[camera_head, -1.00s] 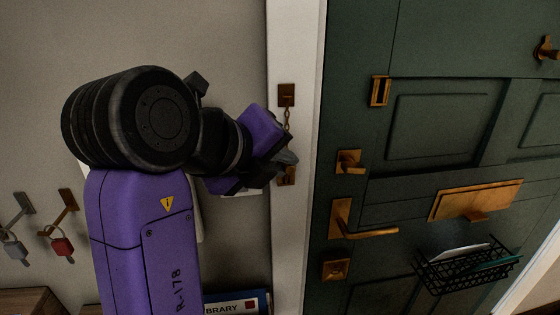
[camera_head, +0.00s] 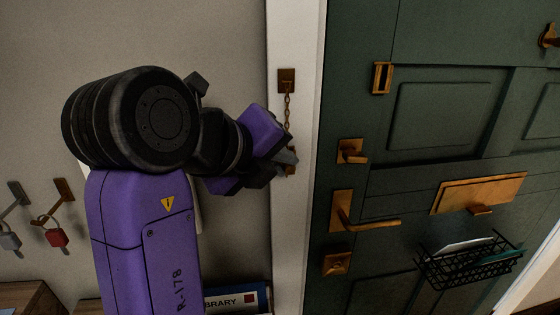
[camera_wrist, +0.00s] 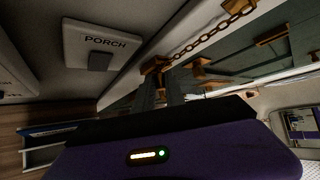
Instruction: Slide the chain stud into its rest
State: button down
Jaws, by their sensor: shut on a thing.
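The brass door chain (camera_head: 288,104) hangs from a brass plate (camera_head: 287,80) on the white door frame and runs down to my gripper (camera_head: 287,158). My gripper is shut at the chain's lower end; the stud itself is hidden between the fingers. The brass rest (camera_head: 291,167) on the frame is mostly hidden behind my fingertips. In the wrist view the chain (camera_wrist: 210,34) slants down to a brass block (camera_wrist: 155,65), apparently the rest, just beyond my fingertips (camera_wrist: 160,88). I cannot tell whether the stud touches the rest or sits in it.
The green door (camera_head: 440,115) stands to the right, with a brass lever handle (camera_head: 370,223), a thumb-turn (camera_head: 350,151) and a wire basket (camera_head: 468,263). A PORCH sign (camera_wrist: 101,48) is on the wall.

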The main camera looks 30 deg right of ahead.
jog(key=shift+f+b, duration=0.45)
jog(key=shift+f, duration=0.1)
jog(key=c, duration=1.3)
grip_release()
jog(key=v, duration=0.7)
jog(key=shift+s+a+r+b, duration=0.15)
jog(key=shift+a+r+b, duration=0.1)
jog(key=shift+a+b, duration=0.1)
